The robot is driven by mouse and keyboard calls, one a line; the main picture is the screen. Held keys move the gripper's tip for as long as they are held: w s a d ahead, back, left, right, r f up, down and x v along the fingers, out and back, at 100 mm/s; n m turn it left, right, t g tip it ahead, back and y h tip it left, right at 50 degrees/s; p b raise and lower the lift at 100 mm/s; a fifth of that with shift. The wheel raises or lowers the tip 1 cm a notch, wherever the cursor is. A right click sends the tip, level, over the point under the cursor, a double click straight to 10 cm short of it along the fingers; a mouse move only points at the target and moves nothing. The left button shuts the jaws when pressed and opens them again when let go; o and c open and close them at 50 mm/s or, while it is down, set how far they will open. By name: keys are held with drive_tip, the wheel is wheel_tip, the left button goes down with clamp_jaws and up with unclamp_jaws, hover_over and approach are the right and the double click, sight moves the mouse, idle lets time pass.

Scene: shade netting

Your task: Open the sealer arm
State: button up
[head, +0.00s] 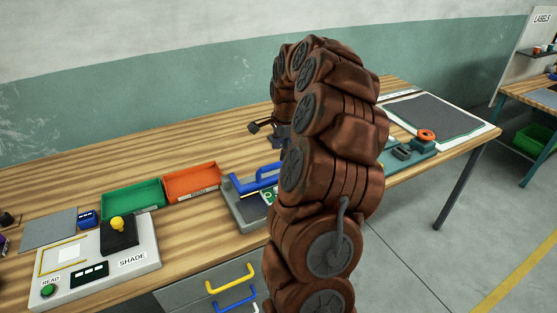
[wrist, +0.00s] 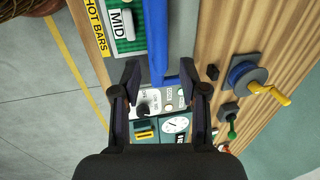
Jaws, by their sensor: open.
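The sealer stands on the bench, left of my arm in the head view. Its blue arm (head: 262,178) lies low over a grey base (head: 243,213), and my arm hides its right part. In the wrist view the blue arm (wrist: 158,42) runs down from the top edge and its lower end falls between my fingers. My gripper (wrist: 161,72) is open, one finger to each side of that end. I cannot tell how far beyond the fingertips it is. In the head view a small dark part of my gripper (head: 262,127) shows beyond my arm.
A green bin (head: 132,196) and an orange bin (head: 192,182) stand left of the sealer. The SHADE box (head: 130,262) sits at the front left. In the wrist view a dial panel (wrist: 160,102) and a blue wheel with yellow crank (wrist: 250,78) are close by.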

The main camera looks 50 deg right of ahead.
sight(278, 164)
drive_tip(key=shift+w+d+f+p, duration=0.15)
drive_tip(key=shift+f+p, duration=0.25)
drive_tip(key=shift+f, duration=0.6)
drive_tip(key=shift+w+a+f+p, duration=0.15)
drive_tip(key=shift+f+p, duration=0.25)
drive_tip(key=shift+f, duration=0.65)
drive_tip(key=shift+w+d+f+p, duration=0.15)
drive_tip(key=shift+w+f+p, duration=0.2)
drive_tip(key=shift+f, duration=0.65)
drive_tip(key=shift+s, duration=0.1)
clamp_jaws()
